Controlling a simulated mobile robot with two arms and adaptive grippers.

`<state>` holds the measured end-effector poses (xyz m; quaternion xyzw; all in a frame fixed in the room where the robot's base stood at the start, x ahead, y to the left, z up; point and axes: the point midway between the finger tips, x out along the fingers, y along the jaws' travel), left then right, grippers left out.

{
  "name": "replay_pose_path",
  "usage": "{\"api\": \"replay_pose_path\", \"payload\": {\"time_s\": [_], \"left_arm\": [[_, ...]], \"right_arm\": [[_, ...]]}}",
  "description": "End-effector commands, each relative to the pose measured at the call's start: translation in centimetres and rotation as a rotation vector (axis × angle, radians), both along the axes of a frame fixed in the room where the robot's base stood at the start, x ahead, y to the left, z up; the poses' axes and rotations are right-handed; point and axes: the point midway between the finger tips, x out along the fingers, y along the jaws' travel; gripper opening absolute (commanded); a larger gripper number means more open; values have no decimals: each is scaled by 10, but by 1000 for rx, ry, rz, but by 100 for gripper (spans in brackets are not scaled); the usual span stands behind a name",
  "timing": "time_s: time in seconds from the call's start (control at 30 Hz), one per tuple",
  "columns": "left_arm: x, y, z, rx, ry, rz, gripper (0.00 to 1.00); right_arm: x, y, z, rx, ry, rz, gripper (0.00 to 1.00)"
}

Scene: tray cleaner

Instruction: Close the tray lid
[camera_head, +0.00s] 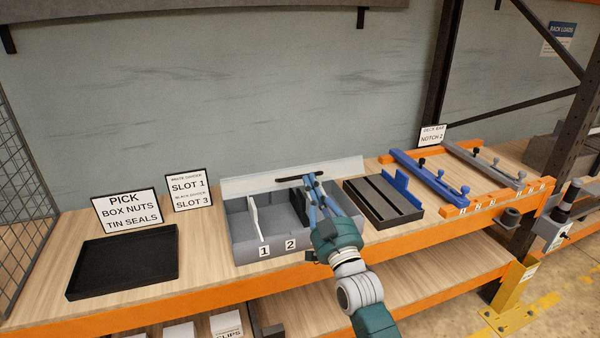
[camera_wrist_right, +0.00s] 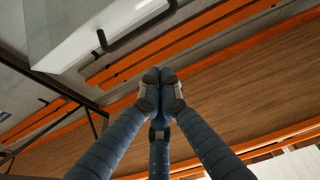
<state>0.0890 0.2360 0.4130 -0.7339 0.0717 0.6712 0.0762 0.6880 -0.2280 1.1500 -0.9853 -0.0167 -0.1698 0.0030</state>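The grey tray (camera_head: 241,250) stands on the bench with its pale lid (camera_head: 344,169) open, raised along the back. The lid has a dark bar handle (camera_head: 288,179). In the tray, a white divider (camera_head: 254,213) stands left and a black divider (camera_head: 297,206) stands farther right. My right gripper (camera_head: 311,185) is over the tray's right part, near the handle. In the right wrist view its fingertips (camera_wrist_right: 160,88) meet with nothing visible between them. The handle (camera_wrist_right: 135,30) shows apart from them, on the white lid (camera_wrist_right: 75,38). My left gripper is not in view.
A black empty tray (camera_head: 122,262) lies left, beside signs (camera_head: 127,209). A dark slotted block (camera_head: 384,202) with a blue upright piece (camera_head: 400,188) sits close on the right. Farther right are orange rails with blue and grey bars (camera_head: 430,178).

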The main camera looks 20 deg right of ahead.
Motion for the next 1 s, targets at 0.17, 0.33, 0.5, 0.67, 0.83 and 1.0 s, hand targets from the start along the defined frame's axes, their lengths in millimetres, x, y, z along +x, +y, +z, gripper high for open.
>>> {"api": "replay_pose_path", "payload": {"time_s": [0.17, 0.33, 0.5, 0.67, 0.83, 1.0], "left_arm": [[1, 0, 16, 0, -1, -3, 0], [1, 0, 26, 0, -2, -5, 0], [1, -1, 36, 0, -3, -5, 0], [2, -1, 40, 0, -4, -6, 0], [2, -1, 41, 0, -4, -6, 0], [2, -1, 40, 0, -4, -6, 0]], "right_arm": [[36, 1, 18, 0, -2, 0, 0], [71, 2, 29, 0, 0, 0, 0], [73, 3, 10, -1, 8, 1, 0], [68, 2, -5, 0, 3, 0, 0], [66, 2, -10, 0, 1, 0, 0], [65, 2, -10, 0, 1, 0, 0]]}}
